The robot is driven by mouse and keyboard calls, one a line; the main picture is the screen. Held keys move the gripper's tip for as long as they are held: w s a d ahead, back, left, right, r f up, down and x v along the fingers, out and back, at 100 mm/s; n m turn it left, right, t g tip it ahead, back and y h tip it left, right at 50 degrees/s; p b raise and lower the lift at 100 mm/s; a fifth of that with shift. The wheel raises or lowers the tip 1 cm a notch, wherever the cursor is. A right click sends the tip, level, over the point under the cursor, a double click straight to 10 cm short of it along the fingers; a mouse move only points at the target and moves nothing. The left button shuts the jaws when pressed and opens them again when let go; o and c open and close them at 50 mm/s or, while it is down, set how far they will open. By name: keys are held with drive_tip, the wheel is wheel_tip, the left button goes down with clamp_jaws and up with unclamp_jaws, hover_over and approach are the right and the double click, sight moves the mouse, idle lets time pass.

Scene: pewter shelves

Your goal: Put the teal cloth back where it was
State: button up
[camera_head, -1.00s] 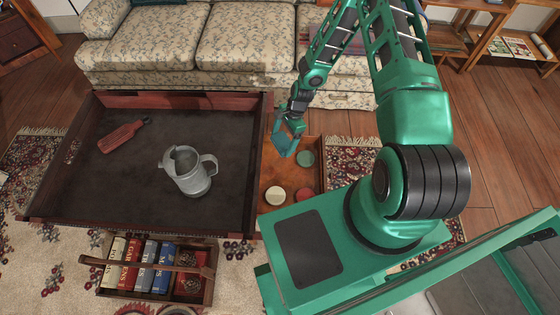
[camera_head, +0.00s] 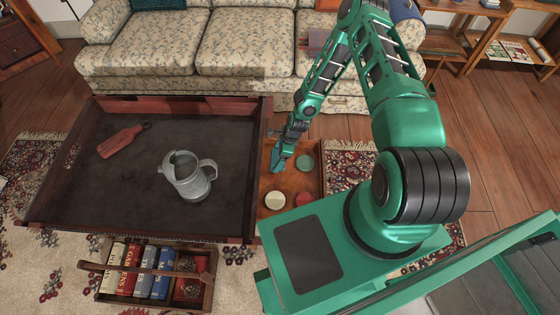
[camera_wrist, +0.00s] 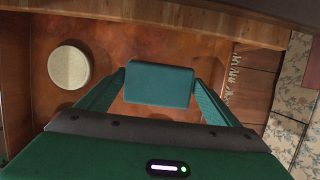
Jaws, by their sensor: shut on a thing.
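The teal cloth (camera_wrist: 160,84) shows in the wrist view as a small, neat, folded block between my fingers. My gripper (camera_head: 278,165) is shut on it. In the head view my gripper points down over the left part of a reddish-brown wooden surface (camera_head: 290,180), close to the dark tray's right edge. There the cloth is hard to tell from my fingers, which are nearly the same colour. I cannot tell whether the cloth touches the wood beneath it.
Round green (camera_head: 305,161), red (camera_head: 304,199) and cream (camera_head: 275,200) pieces lie on the wood; the cream one also shows in the wrist view (camera_wrist: 69,67). The large dark tray (camera_head: 110,195) at left holds a grey pitcher (camera_head: 188,175) and a red-handled tool (camera_head: 121,142). A sofa (camera_head: 240,45) stands behind.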

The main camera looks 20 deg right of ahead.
drive_tip(key=shift+f, duration=2)
drive_tip(key=shift+f, duration=0.1)
drive_tip(key=o, duration=0.9)
